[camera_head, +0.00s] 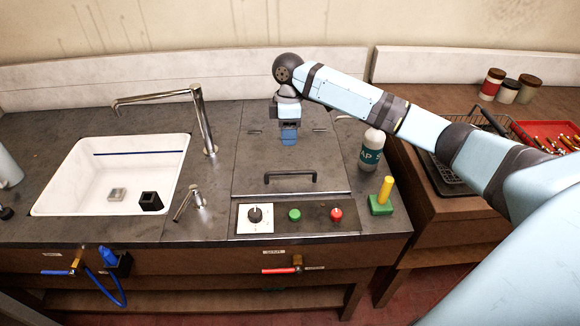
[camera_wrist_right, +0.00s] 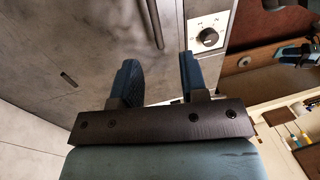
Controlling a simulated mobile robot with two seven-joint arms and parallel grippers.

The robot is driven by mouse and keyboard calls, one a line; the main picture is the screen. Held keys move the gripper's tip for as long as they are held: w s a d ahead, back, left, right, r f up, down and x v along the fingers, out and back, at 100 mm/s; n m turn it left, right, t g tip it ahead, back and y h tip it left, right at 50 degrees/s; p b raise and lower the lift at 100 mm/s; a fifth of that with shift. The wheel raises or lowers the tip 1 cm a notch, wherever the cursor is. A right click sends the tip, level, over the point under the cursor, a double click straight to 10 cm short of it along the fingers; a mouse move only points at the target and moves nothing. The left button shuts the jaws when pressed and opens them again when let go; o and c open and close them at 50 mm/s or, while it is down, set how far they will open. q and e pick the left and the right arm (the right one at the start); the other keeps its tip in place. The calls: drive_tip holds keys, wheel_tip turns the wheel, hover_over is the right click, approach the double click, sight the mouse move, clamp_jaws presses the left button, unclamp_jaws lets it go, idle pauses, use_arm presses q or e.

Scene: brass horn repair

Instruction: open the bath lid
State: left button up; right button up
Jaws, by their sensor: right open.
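The bath lid (camera_head: 258,160) is a flat grey panel set in the worktop, and it lies shut. Its black bar handle (camera_head: 290,176) runs along the front part of the lid. My right gripper (camera_head: 289,140) is above the rear half of the lid, behind the handle and apart from it, pointing down. In the right wrist view its two blue fingers (camera_wrist_right: 160,75) stand apart with nothing between them. The handle (camera_wrist_right: 154,22) shows beyond the fingertips in that view. My left gripper is not in view.
In front of the lid is a control panel with a black knob (camera_head: 255,214), a green button (camera_head: 294,215) and a red button (camera_head: 336,214). A soap bottle (camera_head: 371,150) and a yellow-handled green block (camera_head: 381,204) stand to the right. A white sink (camera_head: 75,190) and a tap (camera_head: 203,120) are left.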

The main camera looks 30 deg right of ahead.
drive_tip(key=f, duration=0.3)
drive_tip(key=s+f+p, duration=0.1)
drive_tip(key=f, duration=0.7)
drive_tip(key=shift+s+d+f, duration=0.15)
drive_tip(key=shift+s+f, duration=0.05)
drive_tip(key=shift+s, duration=0.05)
clamp_jaws()
